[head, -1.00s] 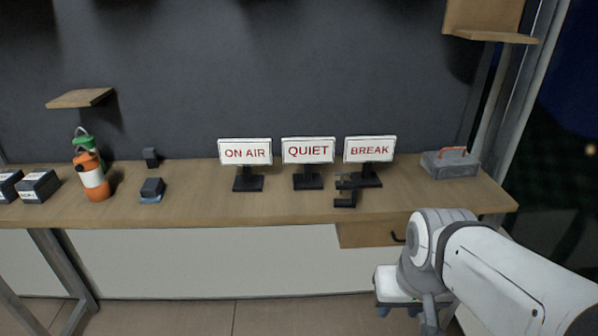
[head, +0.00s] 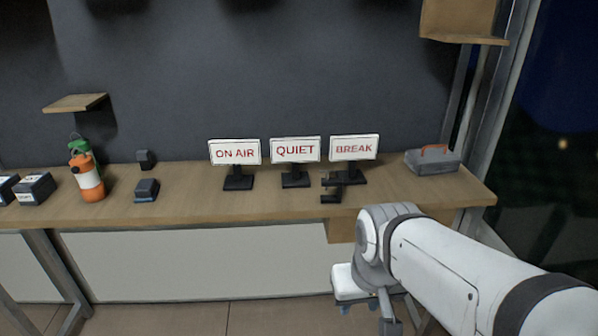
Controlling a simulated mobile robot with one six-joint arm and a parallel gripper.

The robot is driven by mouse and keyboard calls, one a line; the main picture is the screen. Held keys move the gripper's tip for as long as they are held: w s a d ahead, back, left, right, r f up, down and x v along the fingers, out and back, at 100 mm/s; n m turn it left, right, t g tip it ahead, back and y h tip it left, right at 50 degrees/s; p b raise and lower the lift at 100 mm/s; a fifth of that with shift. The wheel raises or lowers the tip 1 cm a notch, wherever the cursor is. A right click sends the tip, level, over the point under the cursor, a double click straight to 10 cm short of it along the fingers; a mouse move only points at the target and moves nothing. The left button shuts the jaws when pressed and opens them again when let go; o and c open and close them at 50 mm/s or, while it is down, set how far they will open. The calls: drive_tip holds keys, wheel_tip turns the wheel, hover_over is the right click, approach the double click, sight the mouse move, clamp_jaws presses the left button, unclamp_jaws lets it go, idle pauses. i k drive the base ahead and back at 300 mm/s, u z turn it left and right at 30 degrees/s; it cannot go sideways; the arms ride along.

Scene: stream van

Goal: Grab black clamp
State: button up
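A small black clamp (head: 331,191) sits on the wooden workbench (head: 200,203) near its front edge. It stands just in front of and between the QUIET and BREAK signs, close to the BREAK sign's base. My gripper (head: 359,307) hangs below and in front of the bench edge, lower right of the clamp and well apart from it. My wrist partly hides its fingers, so their opening is unclear. No object shows in it.
ON AIR (head: 234,152), QUIET (head: 295,150) and BREAK (head: 354,148) signs stand behind the clamp. A grey toolbox (head: 432,162) is at right. A drawer (head: 342,230) lies under the bench.

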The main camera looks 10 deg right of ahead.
sight(326, 182)
drive_tip(key=u, duration=0.05)
drive_tip(key=k, duration=0.5)
drive_tip(key=z, duration=0.2)
drive_tip(key=i, duration=0.6)
drive_tip(key=u, duration=0.15)
drive_tip(key=k, duration=0.55)
drive_tip(key=z, duration=0.75)
drive_tip(key=i, duration=1.2)
drive_tip(key=u, duration=1.4)
